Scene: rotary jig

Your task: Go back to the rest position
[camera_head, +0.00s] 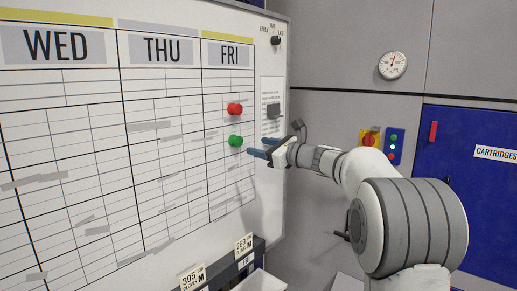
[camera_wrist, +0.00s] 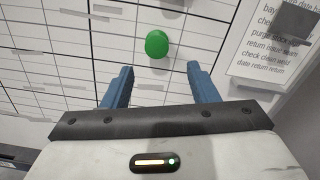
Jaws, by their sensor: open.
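My gripper (camera_head: 262,147) is at the white schedule board, just right of and slightly below a green magnet or knob (camera_head: 235,141). In the wrist view, my gripper's two blue fingers (camera_wrist: 160,84) are spread apart with nothing between them. The green piece shows in the wrist view (camera_wrist: 157,44) on the board ahead of the fingertips, apart from them. A red piece (camera_head: 235,109) sits on the board above the green one, under FRI. Whether the fingertips touch the board cannot be told.
The schedule board (camera_head: 95,170) fills the left side. On the right are a gauge (camera_head: 392,65), a switch box (camera_head: 393,146) and a blue cartridge cabinet (camera_head: 490,195). The grey wall between board and cabinet is mostly bare.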

